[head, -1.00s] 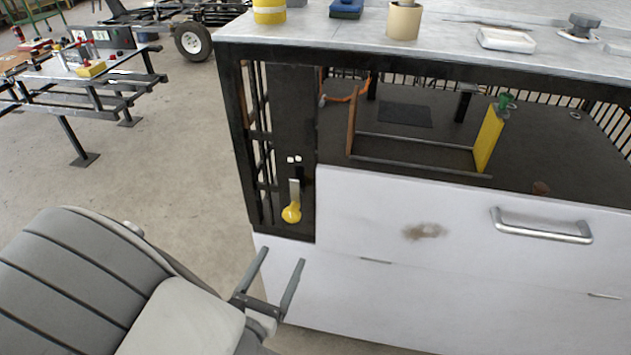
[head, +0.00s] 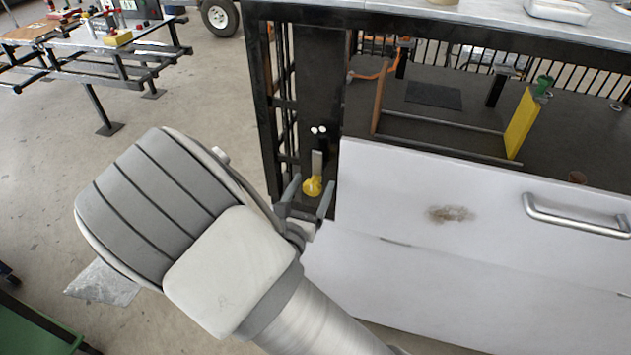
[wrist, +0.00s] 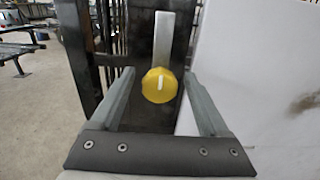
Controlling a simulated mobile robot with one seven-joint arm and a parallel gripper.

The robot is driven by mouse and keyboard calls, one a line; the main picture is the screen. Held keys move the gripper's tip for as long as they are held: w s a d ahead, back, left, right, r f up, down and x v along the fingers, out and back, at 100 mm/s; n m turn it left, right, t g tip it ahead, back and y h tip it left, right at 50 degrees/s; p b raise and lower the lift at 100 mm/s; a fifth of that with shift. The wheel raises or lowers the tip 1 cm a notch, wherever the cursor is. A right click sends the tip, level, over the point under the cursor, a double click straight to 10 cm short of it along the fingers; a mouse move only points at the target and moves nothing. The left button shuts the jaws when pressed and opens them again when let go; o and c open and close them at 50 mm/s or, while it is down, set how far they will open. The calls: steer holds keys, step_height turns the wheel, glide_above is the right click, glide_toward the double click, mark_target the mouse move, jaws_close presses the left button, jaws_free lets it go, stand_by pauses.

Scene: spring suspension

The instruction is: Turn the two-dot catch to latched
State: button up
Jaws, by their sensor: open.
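The two-dot catch has a yellow round knob (head: 312,186) at the lower end of a light grey bar, on the dark upright panel (head: 319,80) at the cabinet's left. Two white dots (head: 318,130) show on the panel above the bar. In the wrist view the yellow knob (wrist: 159,85) has a white mark, and the grey bar (wrist: 163,40) rises upright from it. My gripper (head: 311,188) is open, with its fingers to the left and right of the knob in the picture. In the wrist view my gripper (wrist: 158,88) holds nothing; I cannot tell whether a finger touches the knob.
A white drawer front (head: 470,205) with a metal handle (head: 575,217) lies right of the catch. Above it is an open bay with a yellow plate (head: 522,124) and a green knob (head: 544,84). Open floor (head: 60,190) lies to the left.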

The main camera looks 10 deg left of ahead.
mark_target(314, 174)
steer(key=shift+w+d, duration=0.1)
steer(key=shift+w, duration=1.3)
jaws_close()
stand_by(0.4)
